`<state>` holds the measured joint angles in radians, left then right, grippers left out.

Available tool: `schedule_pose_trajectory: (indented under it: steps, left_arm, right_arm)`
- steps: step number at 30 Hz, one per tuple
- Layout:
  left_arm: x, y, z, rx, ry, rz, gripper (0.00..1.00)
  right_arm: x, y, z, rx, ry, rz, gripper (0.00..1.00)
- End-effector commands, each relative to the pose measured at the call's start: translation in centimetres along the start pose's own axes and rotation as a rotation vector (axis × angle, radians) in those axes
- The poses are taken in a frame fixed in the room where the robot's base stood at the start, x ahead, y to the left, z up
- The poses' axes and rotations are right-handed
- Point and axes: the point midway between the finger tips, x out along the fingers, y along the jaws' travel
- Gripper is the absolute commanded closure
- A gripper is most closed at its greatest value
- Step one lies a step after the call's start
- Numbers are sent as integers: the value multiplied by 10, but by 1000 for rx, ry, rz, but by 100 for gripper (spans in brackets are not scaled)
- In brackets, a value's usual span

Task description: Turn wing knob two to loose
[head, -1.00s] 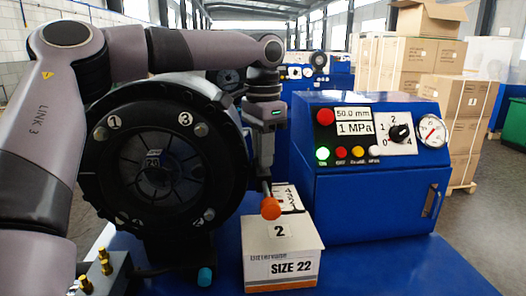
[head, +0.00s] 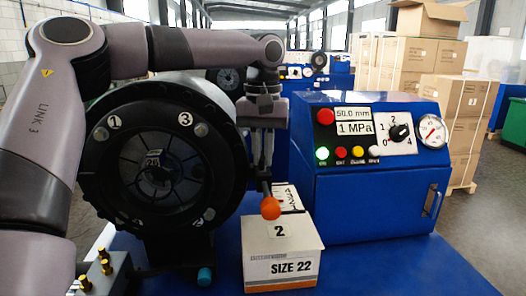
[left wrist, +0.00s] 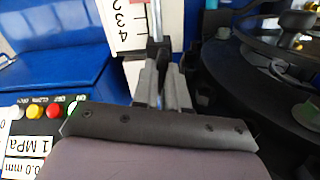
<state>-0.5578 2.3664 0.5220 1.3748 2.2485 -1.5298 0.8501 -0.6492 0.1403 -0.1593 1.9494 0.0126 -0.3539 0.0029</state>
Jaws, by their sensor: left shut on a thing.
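My left gripper (head: 263,181) hangs in front of the right side of the black round crimper head (head: 232,150). Its fingers (left wrist: 163,82) are shut on a small dark piece (left wrist: 157,52) on a metal rod (left wrist: 155,18). An orange ball (head: 270,208) shows just below the fingertips in the head view, in line with the rod. The crimper face carries bolts and numbers at its corners; 1 and 3 are clear, the lower ones are blurred. I cannot make out which part is wing knob two. My right gripper is not in view.
A white box (head: 281,268) marked SIZE 22, with a label 2, stands below the ball. A numbered white card (left wrist: 125,25) is close beside the fingers. A blue control box (head: 375,205) stands to the right. The blue table is clear at front right.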

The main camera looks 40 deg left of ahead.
Motion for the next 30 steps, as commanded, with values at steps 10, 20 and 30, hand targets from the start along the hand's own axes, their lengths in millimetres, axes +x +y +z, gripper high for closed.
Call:
schedule_pose_trajectory:
  steps: [10,20,30]
  left_arm:
    - [-2,0,-1,-207,4,3,100]
    - [-2,0,-1,-276,5,3,100]
    - [-2,0,-1,-280,6,4,100]
  right_arm:
    - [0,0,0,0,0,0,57]
    - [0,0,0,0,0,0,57]
    - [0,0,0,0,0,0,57]
